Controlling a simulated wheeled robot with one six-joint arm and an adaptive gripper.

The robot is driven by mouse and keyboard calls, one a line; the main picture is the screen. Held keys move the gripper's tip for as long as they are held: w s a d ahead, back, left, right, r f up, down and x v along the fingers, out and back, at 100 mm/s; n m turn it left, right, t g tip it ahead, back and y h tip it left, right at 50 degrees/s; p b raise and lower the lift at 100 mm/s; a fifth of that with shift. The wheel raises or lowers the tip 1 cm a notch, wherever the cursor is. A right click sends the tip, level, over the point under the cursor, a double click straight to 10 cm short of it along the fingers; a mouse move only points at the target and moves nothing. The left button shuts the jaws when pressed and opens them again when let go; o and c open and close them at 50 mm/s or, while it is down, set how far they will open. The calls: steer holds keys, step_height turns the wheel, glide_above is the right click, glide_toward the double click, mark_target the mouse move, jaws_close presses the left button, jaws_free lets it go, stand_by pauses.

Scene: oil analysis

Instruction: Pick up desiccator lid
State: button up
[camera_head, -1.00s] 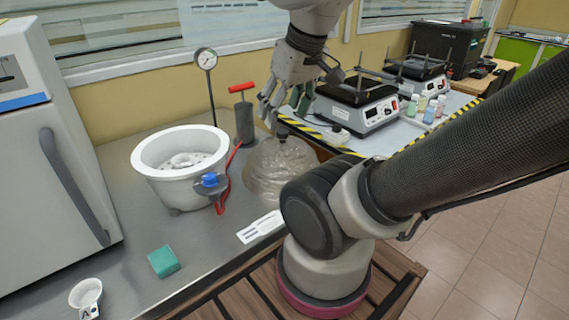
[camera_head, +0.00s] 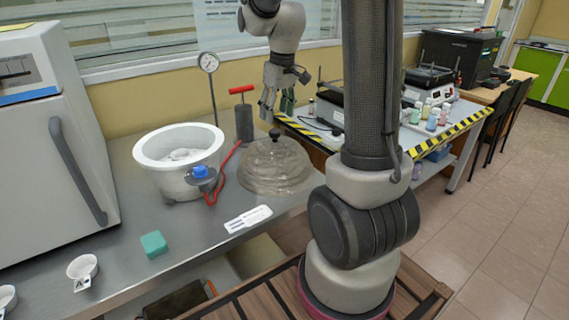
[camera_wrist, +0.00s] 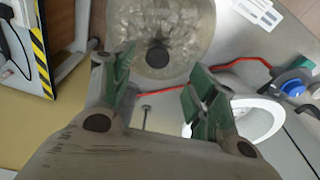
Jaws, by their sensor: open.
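The desiccator lid (camera_head: 268,168) is a clear dome with a dark knob (camera_head: 275,134) on top. It rests on the steel bench, right of the white desiccator bowl (camera_head: 172,182). My gripper (camera_head: 278,112) is open and empty, above and behind the lid, apart from it. In the wrist view the lid (camera_wrist: 168,30) lies past the green-padded fingers of my gripper (camera_wrist: 162,88), with its knob (camera_wrist: 157,54) near the line between the fingertips. The bowl is open and has a blue-capped valve (camera_head: 201,173) at its front.
A red hose (camera_head: 222,178) runs between bowl and lid. A gauge on a post (camera_head: 209,64) and a red-handled pump (camera_head: 243,112) stand behind. A white label (camera_head: 248,218) and a green block (camera_head: 154,244) lie in front. A striped-edge table (camera_head: 440,135) is at right.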

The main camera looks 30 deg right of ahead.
mark_target(275, 131)
steer(key=shift+w+f, duration=0.15)
steer(key=shift+f, duration=0.1)
steer(key=f, duration=0.5)
steer(key=w+f, duration=0.1)
steer(key=f, duration=0.1)
steer(key=shift+f, duration=0.2)
jaws_close()
steer(key=shift+w, duration=0.1)
